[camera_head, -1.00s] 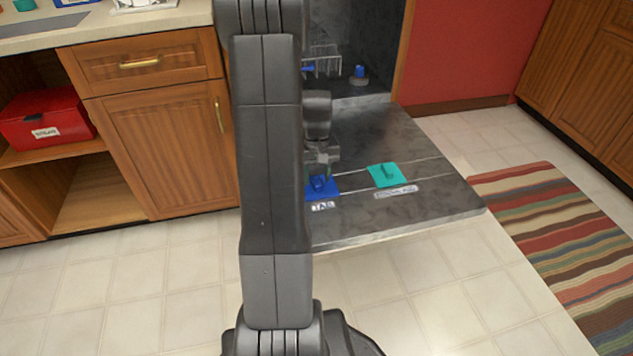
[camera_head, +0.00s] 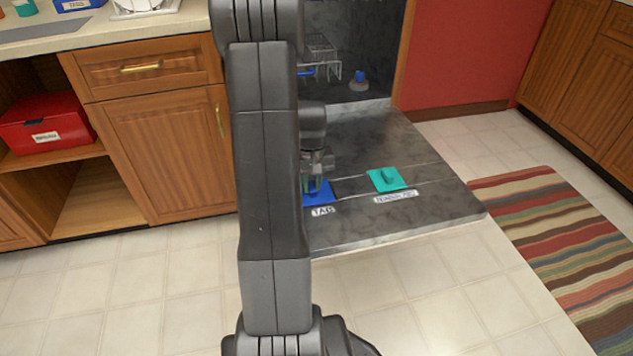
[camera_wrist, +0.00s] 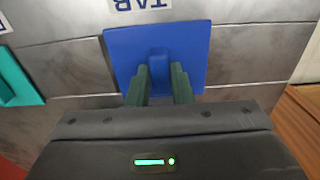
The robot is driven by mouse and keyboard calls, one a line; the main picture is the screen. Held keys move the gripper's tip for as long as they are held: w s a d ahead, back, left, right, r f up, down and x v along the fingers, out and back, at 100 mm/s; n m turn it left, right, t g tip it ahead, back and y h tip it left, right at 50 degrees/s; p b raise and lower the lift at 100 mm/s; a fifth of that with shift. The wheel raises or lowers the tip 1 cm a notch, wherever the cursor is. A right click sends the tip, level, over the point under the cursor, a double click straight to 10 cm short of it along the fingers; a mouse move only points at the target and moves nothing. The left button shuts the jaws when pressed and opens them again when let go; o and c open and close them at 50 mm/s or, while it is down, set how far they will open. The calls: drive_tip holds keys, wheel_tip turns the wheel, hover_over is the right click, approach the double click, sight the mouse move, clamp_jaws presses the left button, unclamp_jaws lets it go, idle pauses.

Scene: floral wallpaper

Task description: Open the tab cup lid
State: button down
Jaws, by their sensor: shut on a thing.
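The blue tab cup lid (camera_head: 323,193) is a square plate on the inner face of the lowered dishwasher door, above a "TAB" label. In the wrist view the lid (camera_wrist: 190,38) lies flat, with a raised blue knob (camera_wrist: 158,58) in its middle. My gripper (camera_wrist: 159,80) has its two green fingers on either side of the knob and is shut on it. In the head view my gripper (camera_head: 314,186) is at the lid, partly hidden behind my arm.
A teal lid (camera_head: 386,179) with its own label sits to the right on the same door (camera_head: 400,220). A wire rack (camera_head: 322,60) and a blue-topped item (camera_head: 358,80) are inside the dishwasher. Wooden cabinets (camera_head: 160,150) stand at the left. A striped rug (camera_head: 560,235) lies at the right.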

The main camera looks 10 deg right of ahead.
drive_tip(key=a, duration=0.8)
drive_tip(key=shift+s+p, duration=0.1)
drive_tip(key=shift+p, duration=0.3)
drive_tip(key=c, duration=1.3)
unclamp_jaws()
wheel_tip(320, 180, up, 14)
drive_tip(key=p, duration=0.4)
drive_tip(key=shift+f+p, duration=0.1)
drive_tip(key=shift+p, duration=0.2)
